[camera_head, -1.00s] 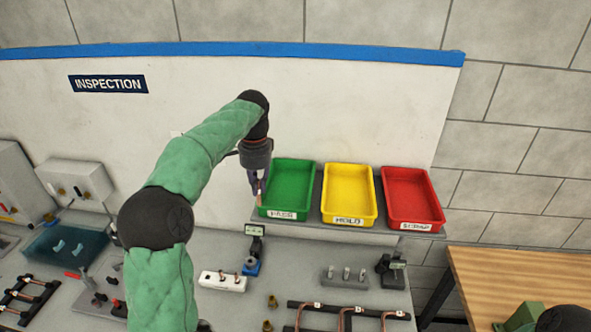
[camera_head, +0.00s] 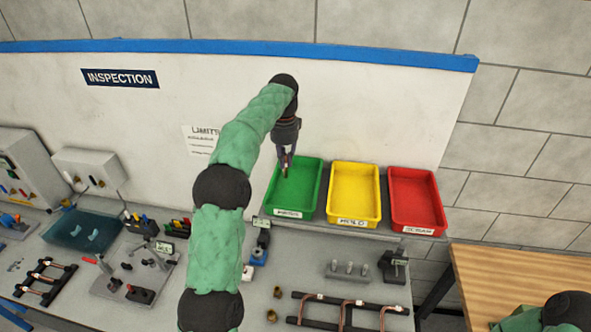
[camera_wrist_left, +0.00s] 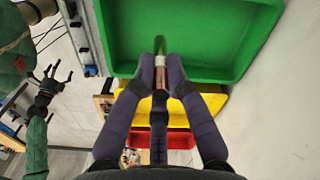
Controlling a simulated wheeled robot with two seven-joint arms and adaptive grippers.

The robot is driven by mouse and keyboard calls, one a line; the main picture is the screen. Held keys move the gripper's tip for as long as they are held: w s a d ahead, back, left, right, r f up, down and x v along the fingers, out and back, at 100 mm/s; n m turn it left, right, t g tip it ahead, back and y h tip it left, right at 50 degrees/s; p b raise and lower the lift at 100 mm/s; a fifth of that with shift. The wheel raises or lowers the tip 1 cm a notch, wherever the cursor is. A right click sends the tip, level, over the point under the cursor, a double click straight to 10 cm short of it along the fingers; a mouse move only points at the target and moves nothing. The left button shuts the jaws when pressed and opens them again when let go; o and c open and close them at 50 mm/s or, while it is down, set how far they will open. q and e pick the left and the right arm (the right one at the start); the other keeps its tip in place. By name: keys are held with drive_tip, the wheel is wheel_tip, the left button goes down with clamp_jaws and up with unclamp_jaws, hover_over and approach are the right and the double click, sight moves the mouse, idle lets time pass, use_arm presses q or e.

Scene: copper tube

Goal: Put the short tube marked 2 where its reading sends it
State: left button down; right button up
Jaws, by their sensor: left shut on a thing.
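My left gripper (camera_head: 287,164) is shut on a short copper tube (camera_head: 285,173), which points down in front of the green tray's interior in the head view. In the left wrist view the tube (camera_wrist_left: 160,78) sits between the fingertips (camera_wrist_left: 161,72) and carries a pale band; no number is readable on it. The green tray (camera_head: 306,190) has a label on its front, probably PASS. The yellow tray (camera_head: 354,190) is labelled HOLD and the red tray (camera_head: 414,195) SCRAP. The tube's height above the green tray is unclear. My right gripper (camera_wrist_left: 61,76) shows open and empty in the left wrist view.
The trays stand side by side on a raised shelf. Below are a grey block with several pegs (camera_head: 349,272), a dark gauge (camera_head: 393,265), a blue-based device (camera_head: 261,249) and a rack of copper tubes (camera_head: 350,311). A LIMITS sheet (camera_head: 203,138) hangs behind my arm.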

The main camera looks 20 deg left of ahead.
use_arm(q)
drive_tip(key=w+f+p, duration=0.1)
drive_tip(key=f, duration=0.2)
drive_tip(key=w+d+f+p, duration=0.1)
drive_tip(key=w+f, duration=0.2)
drive_tip(key=f, duration=0.2)
drive_tip(key=shift+w+d+f+p, duration=0.15)
drive_tip(key=shift+w+f+p, duration=0.2)
drive_tip(key=shift+p, duration=0.05)
drive_tip(key=shift+f, duration=0.1)
drive_tip(key=shift+f, duration=0.2)
drive_tip(key=c, duration=1.3)
unclamp_jaws()
drive_tip(key=shift+o, duration=0.2)
